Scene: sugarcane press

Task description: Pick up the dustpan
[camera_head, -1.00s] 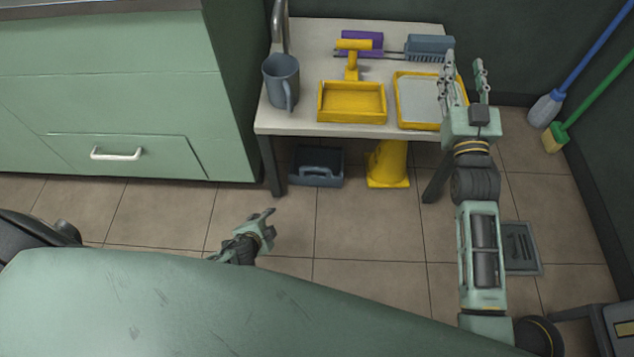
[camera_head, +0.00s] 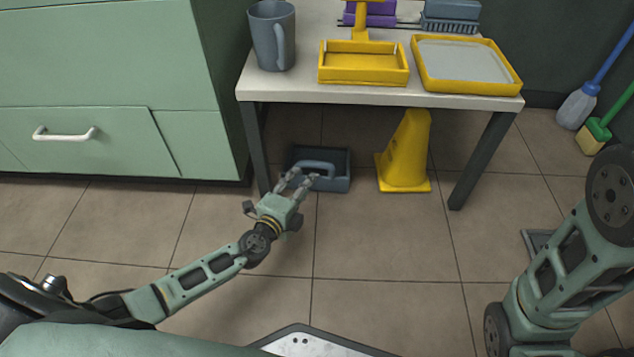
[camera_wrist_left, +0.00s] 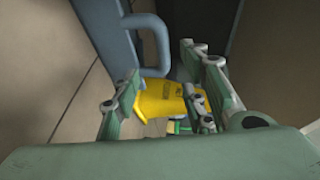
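A blue-grey pan-like box with a looped handle (camera_head: 338,180) stands on the floor under the table; it is the thing nearest my left gripper. A yellow open pan with an upright handle (camera_head: 363,76) lies on the table top; I cannot tell for sure which of the two is the dustpan. My left gripper (camera_head: 297,184) is open at the front of the blue-grey box, close to its handle. In the left wrist view the handle (camera_wrist_left: 178,62) shows ahead, between the spread fingers (camera_wrist_left: 165,95); contact cannot be made out. My right gripper is out of view.
The table (camera_head: 300,92) overhangs the box, with a leg (camera_head: 257,150) just left of it. A yellow wet-floor sign (camera_head: 406,155) stands to its right. A mug (camera_head: 271,38) and a yellow tray (camera_head: 462,62) are on top. The floor in front is clear.

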